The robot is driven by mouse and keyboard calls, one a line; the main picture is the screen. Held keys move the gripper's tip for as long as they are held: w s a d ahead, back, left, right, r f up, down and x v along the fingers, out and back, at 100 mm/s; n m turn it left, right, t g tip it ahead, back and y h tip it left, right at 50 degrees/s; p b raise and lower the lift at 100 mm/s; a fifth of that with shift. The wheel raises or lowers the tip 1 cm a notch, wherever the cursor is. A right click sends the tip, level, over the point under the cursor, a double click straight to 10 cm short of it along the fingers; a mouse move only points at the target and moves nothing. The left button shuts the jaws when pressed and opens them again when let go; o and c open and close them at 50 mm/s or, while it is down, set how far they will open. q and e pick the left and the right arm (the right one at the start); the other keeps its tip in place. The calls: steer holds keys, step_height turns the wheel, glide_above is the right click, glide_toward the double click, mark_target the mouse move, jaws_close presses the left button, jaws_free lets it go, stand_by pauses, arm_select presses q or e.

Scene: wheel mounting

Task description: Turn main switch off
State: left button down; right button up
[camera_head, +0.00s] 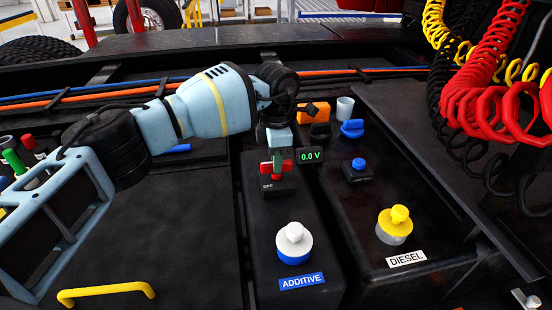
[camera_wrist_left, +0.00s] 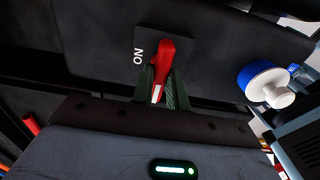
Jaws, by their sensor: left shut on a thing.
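The main switch has a red handle (camera_head: 267,168) on a small black base marked OFF on its near side, set on the dark box with the ADDITIVE label. In the left wrist view the red handle (camera_wrist_left: 172,62) stands out from a black plate with the word ON beside it. My left gripper (camera_head: 279,160) reaches down from above, its green fingers on either side of the handle. It is shut on the handle, and its fingers (camera_wrist_left: 160,92) hide part of it. My right gripper is not in view.
A white and blue ADDITIVE cap (camera_head: 294,243) stands in front of the switch. A yellow DIESEL cap (camera_head: 395,225), a blue knob (camera_head: 352,129) and an orange block (camera_head: 314,120) are to the right. Red coiled hoses (camera_head: 490,95) hang at the upper right.

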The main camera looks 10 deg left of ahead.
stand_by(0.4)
arm_select(q)
steer(key=c, duration=1.4)
jaws_free()
steer(key=shift+r+b, duration=0.35)
steer(key=shift+r, duration=3.55)
